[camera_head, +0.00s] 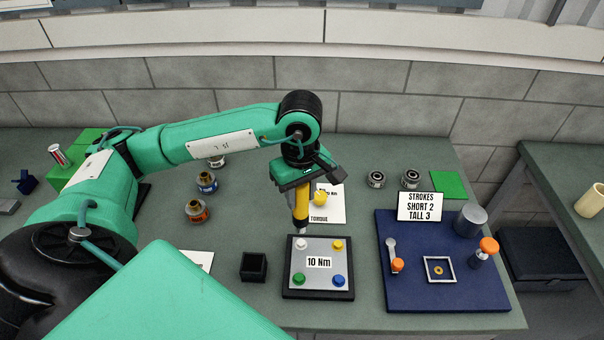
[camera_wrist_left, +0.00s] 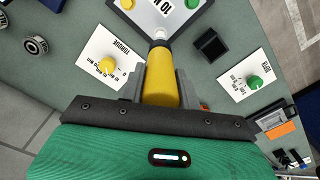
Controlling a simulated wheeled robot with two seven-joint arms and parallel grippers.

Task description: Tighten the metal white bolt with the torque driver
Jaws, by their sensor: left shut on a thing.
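My left gripper (camera_head: 301,188) is shut on the yellow torque driver (camera_head: 300,205), held nearly upright, tip down. The driver also fills the middle of the left wrist view (camera_wrist_left: 160,78), between the fingers. The white bolt (camera_head: 301,243) is at the back left corner of the grey plate (camera_head: 320,257), labelled 10 Nm, with yellow, green and blue bolts at the other corners. The driver's tip is right at the white bolt; I cannot tell whether it touches. My right gripper is not in view.
A black open box (camera_head: 254,266) stands left of the plate. A torque card (camera_head: 330,212) with a yellow knob lies behind. Small canisters (camera_head: 207,183) stand back left.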

